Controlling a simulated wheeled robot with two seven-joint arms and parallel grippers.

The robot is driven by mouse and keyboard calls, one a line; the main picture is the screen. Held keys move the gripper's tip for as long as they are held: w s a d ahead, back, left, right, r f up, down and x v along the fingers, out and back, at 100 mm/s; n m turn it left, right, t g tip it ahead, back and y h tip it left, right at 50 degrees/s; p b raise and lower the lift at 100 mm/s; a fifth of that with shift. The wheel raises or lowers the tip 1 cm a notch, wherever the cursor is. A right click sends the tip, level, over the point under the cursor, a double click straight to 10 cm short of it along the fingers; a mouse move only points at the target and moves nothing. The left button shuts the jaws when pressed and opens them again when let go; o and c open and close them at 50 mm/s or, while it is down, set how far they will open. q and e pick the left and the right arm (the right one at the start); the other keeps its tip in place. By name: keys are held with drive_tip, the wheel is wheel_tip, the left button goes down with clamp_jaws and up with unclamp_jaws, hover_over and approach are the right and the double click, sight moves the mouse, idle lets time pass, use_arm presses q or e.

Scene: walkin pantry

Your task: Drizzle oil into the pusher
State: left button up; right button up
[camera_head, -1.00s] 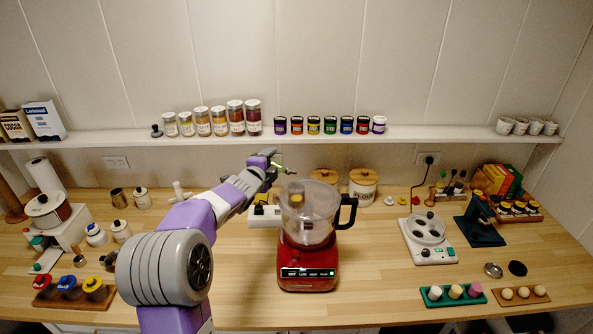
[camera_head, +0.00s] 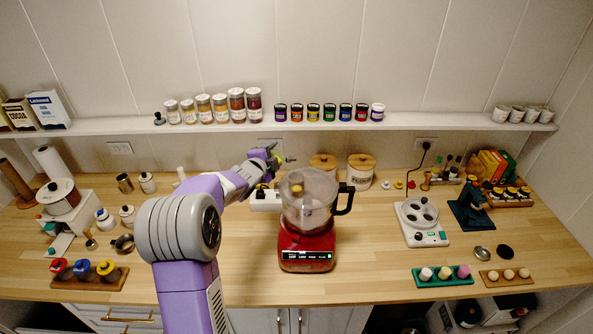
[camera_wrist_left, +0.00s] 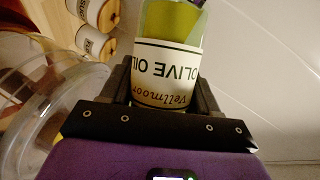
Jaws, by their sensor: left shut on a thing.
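My left gripper (camera_head: 270,160) is shut on an olive oil bottle (camera_wrist_left: 168,65), whose pale label reads upside down in the left wrist view, with yellow-green oil behind the glass. In the head view the gripper is just behind and up-left of the food processor's clear bowl (camera_head: 309,205); the bottle is mostly hidden there. The processor has a red base (camera_head: 307,250) with a lit panel. The clear bowl also shows at the left of the wrist view (camera_wrist_left: 55,100), beside the gripper. I cannot clearly make out the pusher in the lid. My right gripper is not in view.
Two wooden-lidded canisters (camera_head: 360,172) stand behind the processor, and a white box (camera_head: 265,200) to its left. A shelf (camera_head: 225,127) with jars runs above the gripper. A white egg-cooker-like appliance (camera_head: 421,223) stands to the right.

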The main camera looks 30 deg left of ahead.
sight(274, 152)
use_arm(q)
drive_tip(key=shift+s+d+f+n+g+h+p, duration=0.1)
drive_tip(key=shift+d+f+n+g+h+p, duration=0.45)
drive_tip(key=shift+p, duration=1.65)
drive_tip(key=shift+d+r+n+t+h+p, duration=0.25)
drive_tip(key=shift+r+n+p, duration=0.4)
drive_tip(key=shift+r+p, duration=0.2)
drive_tip(key=shift+r, duration=0.25)
drive_tip(key=shift+d+r, duration=0.2)
drive_tip(key=shift+r, duration=0.1)
drive_tip(key=shift+d+r+n+h, duration=0.1)
drive_tip(key=shift+r+n+h, duration=0.2)
drive_tip(key=shift+r, duration=0.05)
drive_tip(key=shift+d+r+n+h, duration=0.35)
drive_tip(key=shift+r+n, duration=0.25)
drive_tip(key=shift+r, duration=0.2)
drive_tip(key=shift+a+f+n+g+h, duration=0.1)
drive_tip(key=shift+f+n+g+h, duration=0.3)
drive_tip(key=shift+f+n+h, duration=0.2)
drive_tip(key=shift+n+h, duration=0.75)
drive_tip(key=shift+n, duration=0.35)
drive_tip(key=shift+f+n+h, duration=0.1)
drive_tip(key=shift+n+h, duration=0.4)
drive_tip(key=shift+n, duration=0.1)
